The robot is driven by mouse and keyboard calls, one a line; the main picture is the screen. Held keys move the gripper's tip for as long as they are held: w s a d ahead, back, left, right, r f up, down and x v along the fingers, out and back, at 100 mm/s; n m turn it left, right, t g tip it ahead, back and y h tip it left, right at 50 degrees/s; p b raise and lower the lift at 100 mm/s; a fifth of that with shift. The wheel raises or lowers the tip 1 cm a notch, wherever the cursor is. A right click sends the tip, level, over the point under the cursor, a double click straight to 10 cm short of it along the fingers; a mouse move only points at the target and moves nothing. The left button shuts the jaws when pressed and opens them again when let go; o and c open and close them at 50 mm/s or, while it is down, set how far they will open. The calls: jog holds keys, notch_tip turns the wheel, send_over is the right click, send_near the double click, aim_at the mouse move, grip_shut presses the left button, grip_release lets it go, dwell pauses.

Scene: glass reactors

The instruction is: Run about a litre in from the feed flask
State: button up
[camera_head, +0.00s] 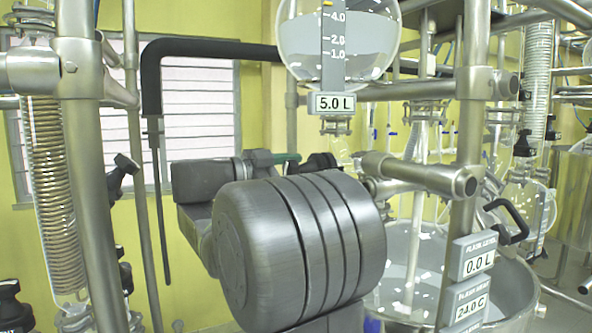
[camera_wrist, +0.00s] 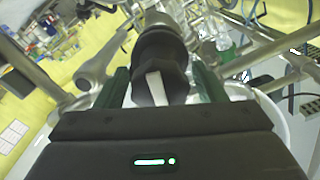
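The feed flask (camera_head: 300,50) is a round glass flask at the top of the head view, with clear liquid and a scale strip; its label (camera_head: 335,103) reads 5.0 L. A black valve knob (camera_wrist: 150,55) with a white pointer bar stands in the middle of the wrist view. The pointer is nearly upright there, slightly tilted. My gripper (camera_wrist: 160,80) has its green fingers on either side of the knob; whether they touch it is unclear. In the head view my gripper (camera_head: 287,157) is mostly hidden behind my wrist, under the feed flask.
A large glass vessel (camera_head: 512,300) stands at the lower right. Its upper display (camera_head: 480,263) reads 0.0 L and its lower one (camera_head: 470,305) 24.0 C. Metal posts (camera_head: 85,180), clamps and a coiled glass condenser (camera_head: 50,170) crowd the left; more pipes stand at right.

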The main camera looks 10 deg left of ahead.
jog(key=c, duration=0.8)
jog(key=shift+f+n+b, duration=0.1)
jog(key=shift+n+b, duration=0.25)
jog(key=shift+n, duration=0.05)
